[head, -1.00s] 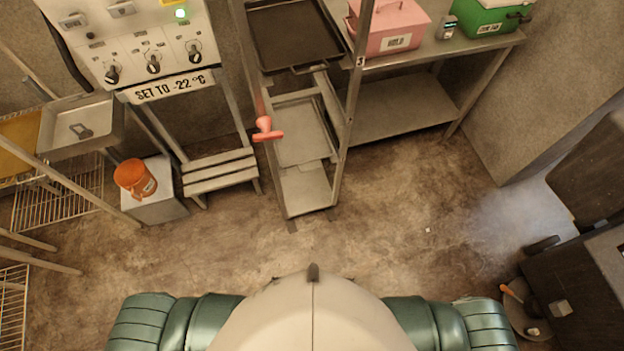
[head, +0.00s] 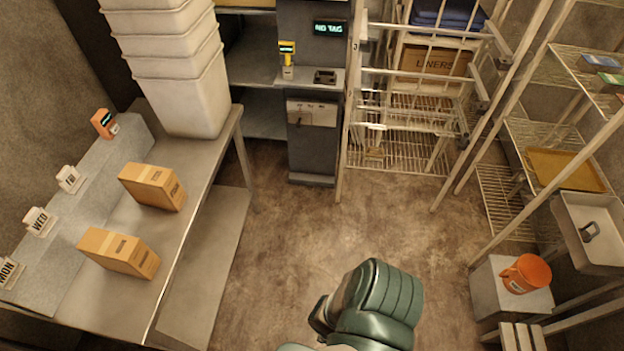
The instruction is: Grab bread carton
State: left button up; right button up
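Two brown cardboard cartons stand on the metal table at the left. The nearer carton (head: 120,251) is close to the table's front end, and the farther carton (head: 153,187) is behind it and a little to the right. Each has printing on its side that is too small to read, so I cannot tell which is bread. Part of my green padded arm (head: 376,305) shows at the bottom middle, well right of the table. Neither gripper can be made out, and nothing is touching the cartons.
Stacked white bins (head: 180,90) stand at the table's far end. Day signs, including WED (head: 39,221), line a raised ledge. A wire cart (head: 410,110) is at the back. Shelving and an orange pitcher (head: 525,273) are at the right. The middle floor is clear.

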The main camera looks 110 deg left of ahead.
aim_at(125, 255)
jog(key=u, duration=5.45)
